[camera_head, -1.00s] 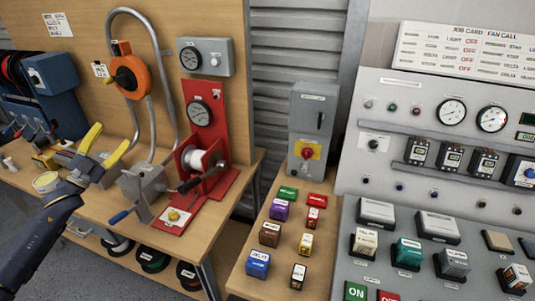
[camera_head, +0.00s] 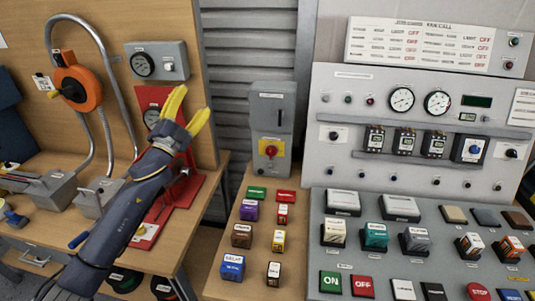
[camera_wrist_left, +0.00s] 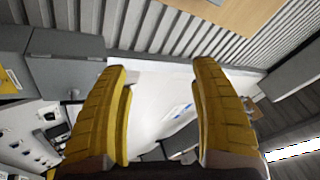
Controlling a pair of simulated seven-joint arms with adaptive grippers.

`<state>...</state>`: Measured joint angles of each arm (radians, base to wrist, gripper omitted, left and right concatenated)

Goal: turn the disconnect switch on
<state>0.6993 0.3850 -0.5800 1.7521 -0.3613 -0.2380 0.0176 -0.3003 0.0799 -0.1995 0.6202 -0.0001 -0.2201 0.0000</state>
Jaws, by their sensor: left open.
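The disconnect switch is a grey upright box with a lever slot on its upper front and a red rotary knob (camera_head: 271,151) on a yellow plate. It stands at the back of the narrow wooden bench, left of the control panel. My left gripper (camera_head: 190,104) has yellow fingers spread apart and empty. It is raised in front of the red winch stand, left of the switch and apart from it. In the left wrist view the open fingers (camera_wrist_left: 160,75) frame a pale surface, and a grey box with a yellow patch (camera_wrist_left: 10,78) shows at the left.
Several coloured blocks (camera_head: 241,235) lie on the bench in front of the switch. The control panel (camera_head: 330,110) with gauges and buttons fills the right. The red winch stand (camera_head: 205,190) and an orange reel (camera_head: 78,82) are at the left. Corrugated metal (camera_head: 240,50) is behind.

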